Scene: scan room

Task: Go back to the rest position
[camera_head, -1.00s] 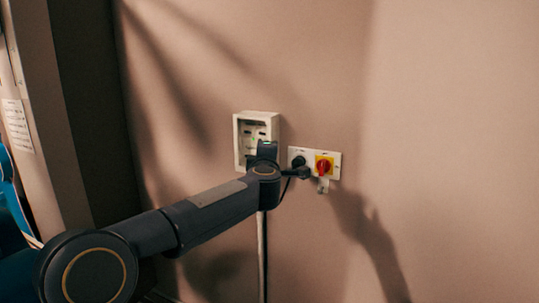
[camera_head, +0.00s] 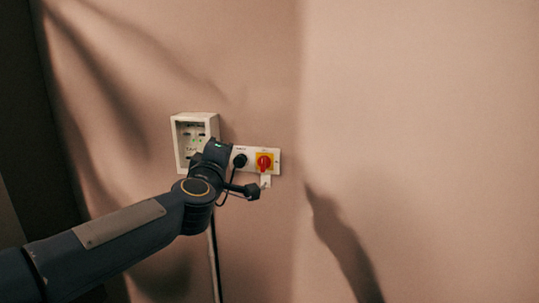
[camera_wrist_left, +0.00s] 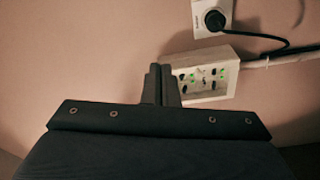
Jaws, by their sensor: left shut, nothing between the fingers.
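My left gripper (camera_head: 217,148) is in front of the wall at the end of my arm, which comes in from the lower left. It overlaps the right edge of a white socket box (camera_head: 178,143) in the head view. In the left wrist view its fingers (camera_wrist_left: 161,76) are shut with nothing between them, just beside the same box (camera_wrist_left: 214,91). I cannot tell how far the fingertips are from the wall. My right gripper is not in view.
A white switch plate (camera_head: 251,149) with a black plug (camera_head: 240,160) and a red-and-yellow rotary switch (camera_head: 264,161) is right of the box. A black cable (camera_wrist_left: 262,37) leads from the plug. Bare wall (camera_head: 430,130) fills the right side.

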